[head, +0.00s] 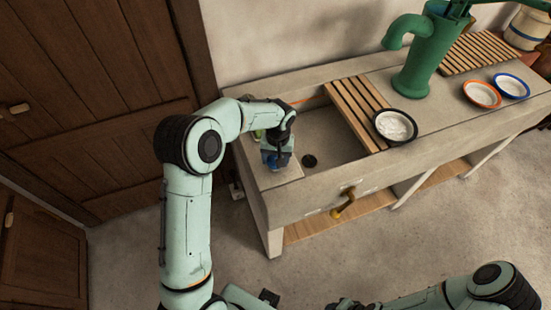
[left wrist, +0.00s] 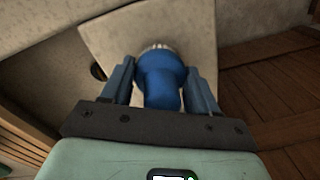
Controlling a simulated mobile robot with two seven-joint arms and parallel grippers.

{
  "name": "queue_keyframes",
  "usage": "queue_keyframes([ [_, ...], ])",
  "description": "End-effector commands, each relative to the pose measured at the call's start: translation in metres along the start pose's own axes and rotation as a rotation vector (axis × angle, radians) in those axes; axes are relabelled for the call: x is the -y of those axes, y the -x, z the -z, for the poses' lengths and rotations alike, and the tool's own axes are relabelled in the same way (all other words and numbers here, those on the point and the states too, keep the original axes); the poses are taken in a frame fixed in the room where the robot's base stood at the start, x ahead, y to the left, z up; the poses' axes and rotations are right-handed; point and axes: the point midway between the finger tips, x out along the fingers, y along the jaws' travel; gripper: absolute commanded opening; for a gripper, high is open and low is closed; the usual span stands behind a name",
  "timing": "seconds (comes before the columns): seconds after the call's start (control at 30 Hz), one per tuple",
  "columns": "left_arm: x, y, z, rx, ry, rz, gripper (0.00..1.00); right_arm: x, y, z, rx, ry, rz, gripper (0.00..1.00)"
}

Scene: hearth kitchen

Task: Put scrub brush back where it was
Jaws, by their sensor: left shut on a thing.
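The scrub brush (left wrist: 160,80) shows in the left wrist view as a rounded blue body with pale bristles at its far end. My left gripper (left wrist: 162,72) is shut on it, one finger on each side. In the head view my left gripper (head: 277,158) is over the left end of the stone sink (head: 320,205), above a pale flat ledge (head: 286,177). A bit of blue shows at the fingers there, and the arm hides most of the brush. Whether the bristles touch the ledge cannot be told. My right arm crosses the bottom right, its gripper unclear.
A slatted wooden rack (head: 352,112) lies across the sink, with a dark bowl of white stuff (head: 395,126) at its edge. A green pump (head: 425,55) stands behind. Small green things (head: 257,134) sit beside my left wrist. A brass tap (head: 344,203) sticks out in front.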

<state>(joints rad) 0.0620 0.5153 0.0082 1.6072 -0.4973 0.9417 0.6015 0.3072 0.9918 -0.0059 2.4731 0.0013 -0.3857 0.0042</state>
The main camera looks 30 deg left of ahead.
Motion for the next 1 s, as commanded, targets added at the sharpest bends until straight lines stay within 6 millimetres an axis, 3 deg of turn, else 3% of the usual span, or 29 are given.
queue_keyframes([
  [0.4, -0.001, -0.008, 0.000, -0.001, 0.000, -0.001, 0.26, -0.002, -0.003, -0.002, 0.002, -0.001, -0.001, 0.43],
  [0.43, -0.001, -0.008, 0.000, -0.001, 0.000, -0.001, 0.66, -0.002, -0.003, -0.002, 0.002, -0.001, -0.001, 0.43],
  [0.5, -0.001, -0.007, 0.000, -0.001, 0.000, -0.001, 0.85, -0.001, -0.002, -0.001, 0.002, -0.001, -0.001, 0.43],
  [0.8, 0.000, -0.006, 0.000, -0.001, 0.000, -0.001, 0.85, -0.001, -0.001, -0.001, 0.001, 0.000, 0.000, 0.43],
  [1.0, -0.001, 0.017, 0.001, -0.005, 0.000, -0.003, 0.85, 0.001, 0.002, 0.001, -0.001, 0.001, 0.000, 0.43],
])
